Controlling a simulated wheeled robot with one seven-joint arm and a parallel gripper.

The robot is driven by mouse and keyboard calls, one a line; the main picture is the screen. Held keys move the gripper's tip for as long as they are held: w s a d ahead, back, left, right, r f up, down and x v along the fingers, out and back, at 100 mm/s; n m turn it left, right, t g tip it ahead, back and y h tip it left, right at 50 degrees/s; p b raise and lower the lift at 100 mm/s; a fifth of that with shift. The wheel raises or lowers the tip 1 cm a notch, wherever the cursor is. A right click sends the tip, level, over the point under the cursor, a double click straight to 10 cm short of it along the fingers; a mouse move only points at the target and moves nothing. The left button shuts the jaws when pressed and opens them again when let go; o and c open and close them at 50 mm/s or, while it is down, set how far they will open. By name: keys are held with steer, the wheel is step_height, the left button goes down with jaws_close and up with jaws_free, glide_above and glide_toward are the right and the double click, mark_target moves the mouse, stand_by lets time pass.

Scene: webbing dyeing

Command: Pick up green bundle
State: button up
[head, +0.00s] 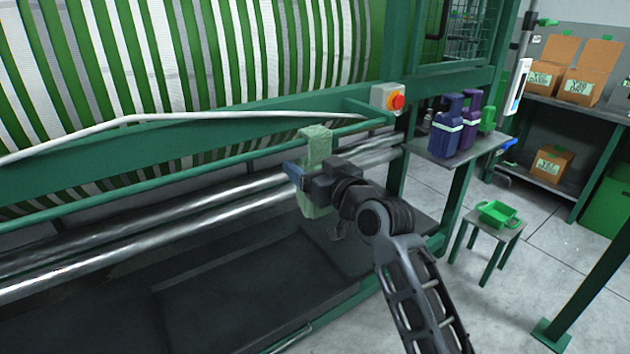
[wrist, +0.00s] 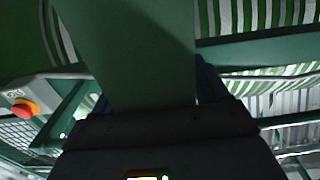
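The green bundle (head: 318,143) is a pale green length of webbing that hangs over the green rail of the machine, its lower part below my gripper. My gripper (head: 296,174) is at the bundle, with its dark body in front of the hanging part and one blue finger showing at the left. In the wrist view the bundle (wrist: 130,45) fills the upper middle, close to the gripper. A blue finger (wrist: 208,82) shows along its right edge and part of another at its left. The bundle lies between the fingers, but I cannot tell whether they press on it.
A grey box with a red button (head: 394,100) is on the machine frame, right of the bundle. Shiny rollers (head: 150,233) run below the rail. A shelf (head: 455,150) with purple and green jugs stands right. A green tray (head: 497,213) sits on a small stool.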

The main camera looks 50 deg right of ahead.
steer(key=c, duration=0.9)
steer(key=shift+c, duration=0.7)
steer(key=shift+r, duration=0.1)
